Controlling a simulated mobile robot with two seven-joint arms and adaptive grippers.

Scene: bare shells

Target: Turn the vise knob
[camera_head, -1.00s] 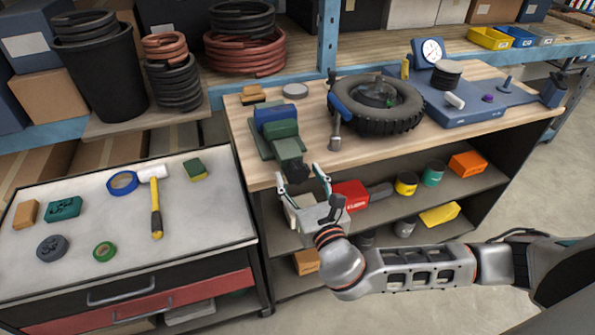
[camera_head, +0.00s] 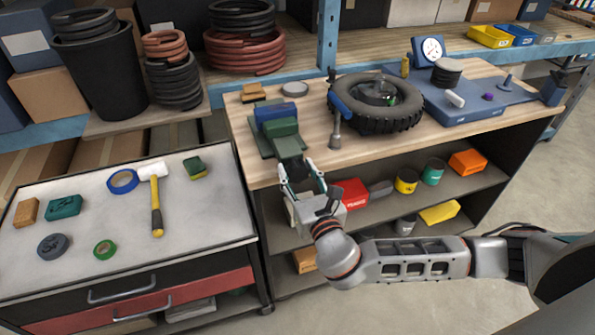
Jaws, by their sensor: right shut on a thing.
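The vise (camera_head: 282,133) is green with a blue block on top and stands at the left front of the wooden workbench. Its dark knob (camera_head: 296,171) faces the front edge, mostly hidden between my fingers. My right gripper (camera_head: 302,176) reaches up from below and in front, with its two fingers on either side of the knob, shut on it. My left gripper is not in view.
Shelves below hold a red box (camera_head: 351,193) and cans. A grey-topped cart (camera_head: 120,220) with tools stands at the left.

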